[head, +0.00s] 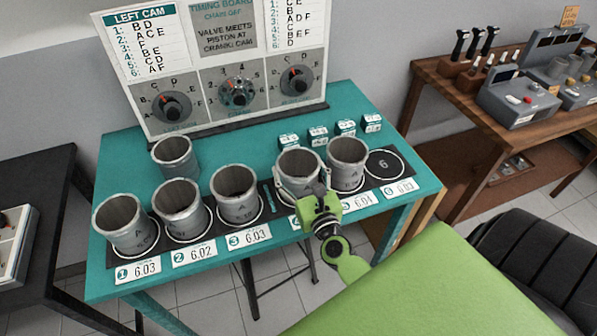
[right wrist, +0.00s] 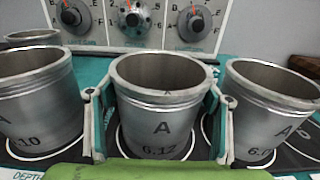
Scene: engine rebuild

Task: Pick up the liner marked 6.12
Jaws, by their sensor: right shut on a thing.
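The grey metal liner marked 6.12 (right wrist: 160,95) stands upright in the middle of the right wrist view, with an A above its number. In the head view it is the liner (head: 299,164) at spot 4 on the teal table. My right gripper (right wrist: 158,122) is shut on it, one finger on each side of its wall. In the head view the right gripper (head: 303,190) comes in from the front and partly hides the liner's lower part. I cannot tell whether its base is clear of the mat. My left gripper is not in view.
Liners stand close on both sides, at spot 3 (head: 236,193) and spot 5 (head: 347,162). Spot 6 (head: 384,164) is empty. One more liner (head: 174,157) stands behind the row. The timing board (head: 222,60) rises at the back; small labelled blocks (head: 318,135) sit before it.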

